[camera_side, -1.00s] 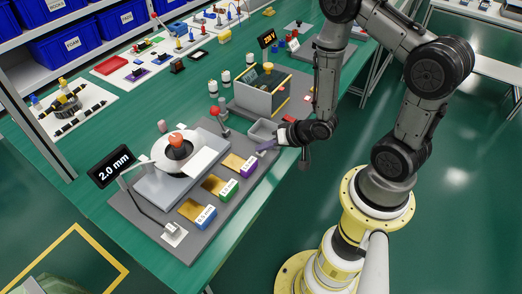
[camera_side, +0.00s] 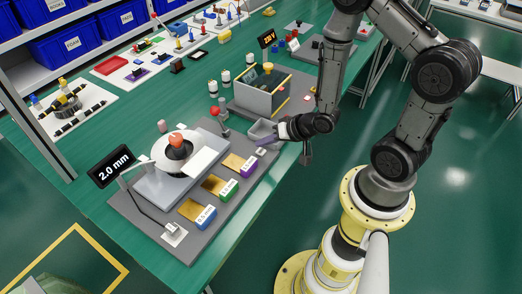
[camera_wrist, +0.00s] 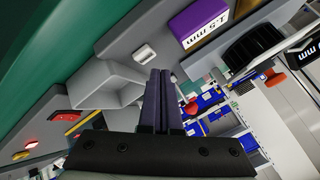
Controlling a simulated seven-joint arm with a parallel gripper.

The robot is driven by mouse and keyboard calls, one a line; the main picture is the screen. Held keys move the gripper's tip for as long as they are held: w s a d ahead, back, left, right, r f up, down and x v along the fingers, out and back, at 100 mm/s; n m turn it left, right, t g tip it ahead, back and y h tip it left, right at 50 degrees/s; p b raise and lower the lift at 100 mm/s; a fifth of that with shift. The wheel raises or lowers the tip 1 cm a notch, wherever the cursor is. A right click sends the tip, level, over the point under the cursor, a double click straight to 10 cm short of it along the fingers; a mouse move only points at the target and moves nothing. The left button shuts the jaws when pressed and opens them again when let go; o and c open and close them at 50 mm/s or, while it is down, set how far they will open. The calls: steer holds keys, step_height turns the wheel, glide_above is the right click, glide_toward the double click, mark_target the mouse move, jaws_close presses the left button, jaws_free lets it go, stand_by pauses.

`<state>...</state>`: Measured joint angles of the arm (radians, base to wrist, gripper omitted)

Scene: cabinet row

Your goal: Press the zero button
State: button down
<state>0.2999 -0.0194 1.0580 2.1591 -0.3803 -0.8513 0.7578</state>
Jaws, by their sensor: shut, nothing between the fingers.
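My gripper (camera_side: 264,140) is shut and empty, just above the front edge of the grey board by the small grey tray (camera_side: 254,131). Its dark purple fingers (camera_wrist: 160,78) lie together in the wrist view. No label reading zero is legible. A small grey knob on a white plate (camera_side: 173,233) sits at the board's front left corner, well away from my gripper; I cannot tell if it is the zero button. A small white piece (camera_wrist: 145,52) on the board shows beyond the fingertips in the wrist view. The display (camera_side: 113,167) reads 2.0 mm.
The purple 1.5 mm block (camera_side: 249,166), green block (camera_side: 228,189) and blue block (camera_side: 205,217) line the board's front. A red-topped lever (camera_side: 215,111) stands behind the tray. An open grey box (camera_side: 262,93) is at the back right.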

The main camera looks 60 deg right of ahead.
steer(key=shift+r, duration=2.25)
step_height(320, 180, up, 22)
steer(key=n+t+h, duration=0.1)
steer(key=n+t, duration=0.2)
glide_above(264, 155)
steer(key=w+a, duration=0.2)
steer(key=s+r+n+g, duration=0.1)
steer(key=s+r, duration=0.3)
steer(key=s, duration=0.4)
steer(key=s+a+f+n+g, duration=0.1)
steer(key=s+f+n+g, duration=0.1)
steer(key=s, duration=0.3)
steer(key=s+f+n+g, duration=0.1)
steer(key=s+f+g, duration=0.1)
steer(key=s, duration=0.3)
steer(key=shift+s+a+n+g, duration=0.35)
steer(key=shift+s+n+g, duration=0.05)
steer(key=shift+g, duration=0.4)
